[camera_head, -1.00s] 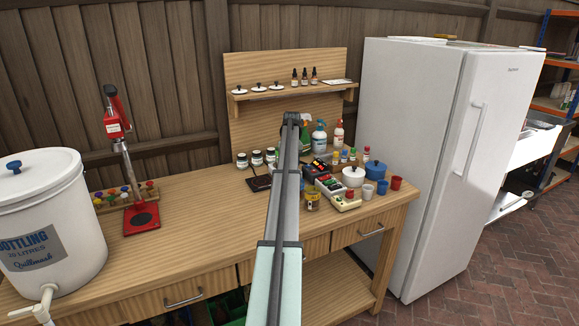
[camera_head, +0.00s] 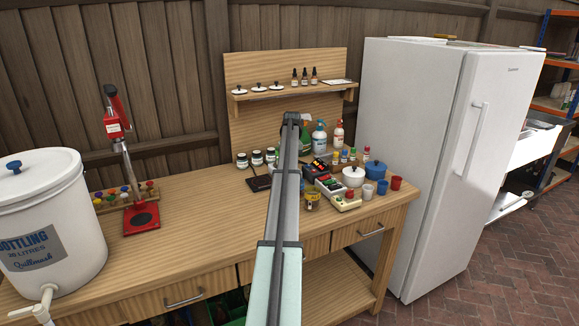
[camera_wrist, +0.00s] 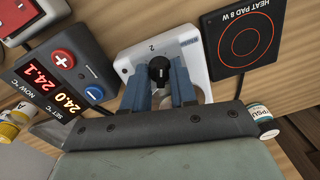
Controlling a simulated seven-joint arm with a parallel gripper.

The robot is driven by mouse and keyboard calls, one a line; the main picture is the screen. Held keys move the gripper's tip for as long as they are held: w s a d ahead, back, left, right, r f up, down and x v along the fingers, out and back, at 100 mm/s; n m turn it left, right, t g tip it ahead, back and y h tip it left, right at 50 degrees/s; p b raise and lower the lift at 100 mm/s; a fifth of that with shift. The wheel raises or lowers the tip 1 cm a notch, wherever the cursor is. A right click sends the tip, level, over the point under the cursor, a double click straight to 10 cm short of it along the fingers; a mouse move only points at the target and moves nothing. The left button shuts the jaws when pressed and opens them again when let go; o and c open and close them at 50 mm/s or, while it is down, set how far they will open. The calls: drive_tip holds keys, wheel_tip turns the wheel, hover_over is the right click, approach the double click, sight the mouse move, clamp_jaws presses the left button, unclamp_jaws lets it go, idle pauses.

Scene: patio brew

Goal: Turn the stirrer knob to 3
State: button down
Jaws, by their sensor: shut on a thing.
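The stirrer (camera_wrist: 197,50) is a white box with a black knob (camera_wrist: 159,70) in the middle of the wrist view. A figure that looks like a 2 is printed beside the knob; other dial marks are hidden or too small to read. My gripper (camera_wrist: 163,82) is over the stirrer, with its two blue-grey fingers shut on the black knob, one on each side. In the head view my own arm hides the gripper and the stirrer.
A black temperature controller (camera_wrist: 62,75) with red and blue buttons is left of the stirrer. A heat pad (camera_wrist: 243,40) lies to the right. A small jar (camera_wrist: 262,118) stands near my gripper's right side. In the head view, pots and cups crowd the bench's right end; its middle-left (camera_head: 190,210) is clear.

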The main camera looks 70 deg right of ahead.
drive_tip(key=shift+m, duration=0.3)
drive_tip(key=m, duration=0.6)
drive_tip(key=shift+m, duration=0.3)
drive_tip(key=m, duration=0.6)
drive_tip(key=shift+a+h, duration=0.1)
drive_tip(key=shift+h, duration=0.3)
drive_tip(key=shift+m, duration=0.4)
drive_tip(key=c, duration=0.9)
unclamp_jaws()
drive_tip(key=shift+s, duration=0.1)
wheel_tip(320, 180, up, 14)
drive_tip(key=shift+s+a, duration=0.2)
drive_tip(key=shift+s, duration=0.05)
drive_tip(key=shift+f, duration=0.1)
